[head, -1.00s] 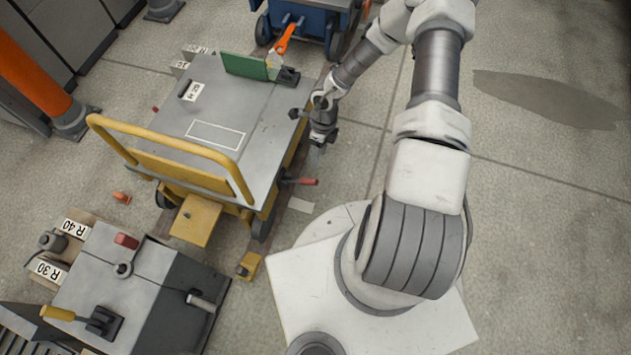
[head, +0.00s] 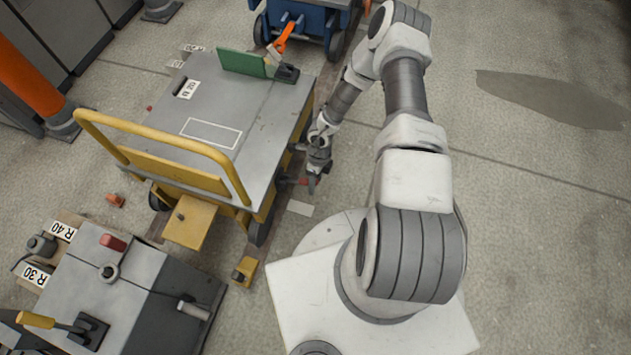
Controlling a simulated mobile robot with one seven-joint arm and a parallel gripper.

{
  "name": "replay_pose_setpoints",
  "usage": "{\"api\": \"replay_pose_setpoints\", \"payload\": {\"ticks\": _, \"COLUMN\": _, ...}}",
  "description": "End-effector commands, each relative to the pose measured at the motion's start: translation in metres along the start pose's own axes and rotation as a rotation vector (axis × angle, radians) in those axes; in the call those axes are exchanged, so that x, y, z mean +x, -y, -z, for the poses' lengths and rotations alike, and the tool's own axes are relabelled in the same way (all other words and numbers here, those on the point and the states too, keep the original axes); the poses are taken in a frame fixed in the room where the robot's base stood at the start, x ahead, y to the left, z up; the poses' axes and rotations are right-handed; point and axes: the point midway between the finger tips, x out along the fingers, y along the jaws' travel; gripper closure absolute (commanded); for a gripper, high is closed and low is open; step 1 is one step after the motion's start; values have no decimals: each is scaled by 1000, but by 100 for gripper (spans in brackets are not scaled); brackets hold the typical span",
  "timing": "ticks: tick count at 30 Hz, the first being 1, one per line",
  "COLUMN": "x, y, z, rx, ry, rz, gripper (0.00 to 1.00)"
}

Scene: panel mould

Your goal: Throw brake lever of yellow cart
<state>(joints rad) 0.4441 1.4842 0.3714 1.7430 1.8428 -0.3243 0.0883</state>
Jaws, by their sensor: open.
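The yellow cart (head: 242,190) has a grey flat top and a yellow push rail, and stands left of my arm.
A green panel (head: 243,62) and a dark clamp with an orange handle (head: 283,38) are on the cart top's far edge. A blue cart (head: 325,22) stands behind. A grey bench block (head: 125,285) is at the lower left. The floor to the right is clear.

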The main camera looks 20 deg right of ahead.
Motion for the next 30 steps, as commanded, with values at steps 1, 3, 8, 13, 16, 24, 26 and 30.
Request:
{"api": "replay_pose_setpoints", "payload": {"ticks": 1, "x": 0, "y": 0, "z": 0, "rx": 0, "ry": 0, "rz": 0, "gripper": 40}}
{"api": "replay_pose_setpoints", "payload": {"ticks": 3, "x": 0, "y": 0, "z": 0, "rx": 0, "ry": 0, "rz": 0, "gripper": 40}}
{"api": "replay_pose_setpoints", "payload": {"ticks": 8, "x": 0, "y": 0, "z": 0, "rx": 0, "ry": 0, "rz": 0, "gripper": 66}}
{"api": "replay_pose_setpoints", "payload": {"ticks": 13, "x": 0, "y": 0, "z": 0, "rx": 0, "ry": 0, "rz": 0, "gripper": 96}}
{"api": "replay_pose_setpoints", "payload": {"ticks": 16, "x": 0, "y": 0, "z": 0, "rx": 0, "ry": 0, "rz": 0, "gripper": 100}}
{"api": "replay_pose_setpoints", "payload": {"ticks": 24, "x": 0, "y": 0, "z": 0, "rx": 0, "ry": 0, "rz": 0, "gripper": 100}}
{"api": "replay_pose_setpoints", "payload": {"ticks": 26, "x": 0, "y": 0, "z": 0, "rx": 0, "ry": 0, "rz": 0, "gripper": 100}}
{"api": "replay_pose_setpoints", "payload": {"ticks": 30, "x": -1, "y": 0, "z": 0, "rx": 0, "ry": 0, "rz": 0, "gripper": 100}}
